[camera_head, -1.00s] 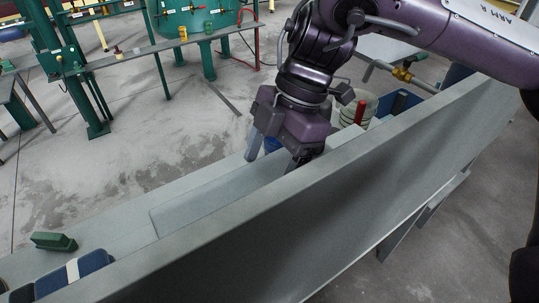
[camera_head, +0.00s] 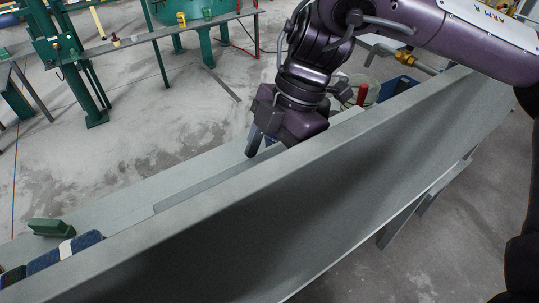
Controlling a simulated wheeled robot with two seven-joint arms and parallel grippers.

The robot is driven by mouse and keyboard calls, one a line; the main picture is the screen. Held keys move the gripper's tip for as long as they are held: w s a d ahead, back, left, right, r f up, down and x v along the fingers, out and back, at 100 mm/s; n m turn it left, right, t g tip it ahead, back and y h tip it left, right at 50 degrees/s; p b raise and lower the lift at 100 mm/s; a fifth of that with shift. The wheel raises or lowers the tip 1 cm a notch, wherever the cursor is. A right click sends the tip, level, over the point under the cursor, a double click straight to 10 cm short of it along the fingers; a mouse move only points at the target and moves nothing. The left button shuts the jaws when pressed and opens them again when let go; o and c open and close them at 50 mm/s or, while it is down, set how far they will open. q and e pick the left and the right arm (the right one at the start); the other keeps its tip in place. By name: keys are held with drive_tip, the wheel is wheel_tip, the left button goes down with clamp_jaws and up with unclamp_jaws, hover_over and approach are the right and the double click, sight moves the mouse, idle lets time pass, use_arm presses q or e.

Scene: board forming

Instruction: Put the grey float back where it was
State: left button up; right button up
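I cannot make out a grey float in the head view; the tall near wall of the grey board (camera_head: 290,215) hides much of what lies behind it. My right gripper (camera_head: 268,147) points down behind that wall's top edge, over the grey trough. One dark finger shows at the outer left end of its palm, spread wide. The other fingertip is hidden by the wall. My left gripper is not in view.
A green block (camera_head: 50,228) and a dark blue item with a white band (camera_head: 66,250) lie at the left end. Green machinery (camera_head: 75,60) is farther back.

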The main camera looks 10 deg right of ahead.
drive_tip(key=shift+f, duration=0.25)
drive_tip(key=o, duration=1.6)
drive_tip(key=shift+c, duration=0.2)
drive_tip(key=shift+v, duration=3.95)
drive_tip(key=shift+a, duration=0.1)
